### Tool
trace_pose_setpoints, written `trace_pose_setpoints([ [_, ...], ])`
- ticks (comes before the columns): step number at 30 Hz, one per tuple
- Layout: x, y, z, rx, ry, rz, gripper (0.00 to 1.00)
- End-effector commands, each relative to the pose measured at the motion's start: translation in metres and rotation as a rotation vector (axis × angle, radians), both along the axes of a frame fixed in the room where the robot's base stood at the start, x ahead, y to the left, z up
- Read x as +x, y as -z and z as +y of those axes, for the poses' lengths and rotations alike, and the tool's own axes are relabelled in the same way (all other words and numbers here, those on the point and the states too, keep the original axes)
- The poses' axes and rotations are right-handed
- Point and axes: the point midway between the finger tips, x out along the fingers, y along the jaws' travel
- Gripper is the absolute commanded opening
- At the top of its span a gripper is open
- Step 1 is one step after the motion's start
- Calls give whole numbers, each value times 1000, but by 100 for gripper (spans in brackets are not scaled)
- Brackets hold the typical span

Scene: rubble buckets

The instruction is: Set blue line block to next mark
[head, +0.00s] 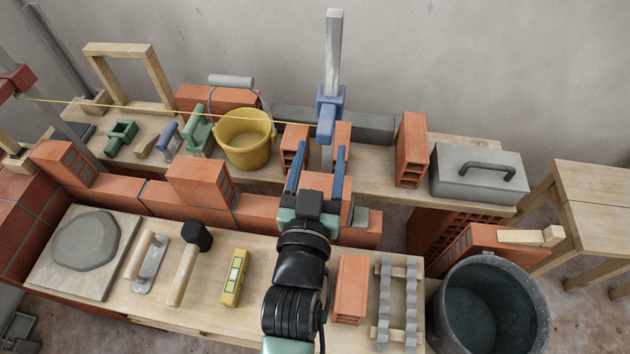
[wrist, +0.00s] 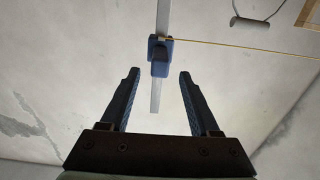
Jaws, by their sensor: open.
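The blue line block (head: 328,112) sits on an upright grey metal post (head: 334,45), with the yellow line (head: 190,110) running from it to the left. In the wrist view the blue line block (wrist: 160,50) shows beyond the fingertips on the post, with the line leading off to the right. My gripper (head: 318,158) is open and empty, its blue fingers pointing toward the block from below and in front. In the wrist view my gripper (wrist: 157,76) has the block centred just past its fingertips, apart from it. No marks on the post can be made out.
A low brick wall (head: 120,190) crosses behind the front table (head: 205,275). A yellow bucket (head: 248,140), upright bricks (head: 411,150) and a grey toolbox (head: 478,176) stand on the back bench. A dark bucket (head: 487,305) is at the front right. The air around the post is clear.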

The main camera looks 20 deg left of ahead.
Motion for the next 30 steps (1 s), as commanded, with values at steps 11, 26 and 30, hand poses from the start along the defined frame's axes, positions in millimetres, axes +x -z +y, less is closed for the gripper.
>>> trace_pose_setpoints([
  [11,-48,0,-14,1,0,-1,62],
  [26,-54,-1,-15,1,0,-2,62],
  [30,-54,-1,-15,1,0,-2,62],
])
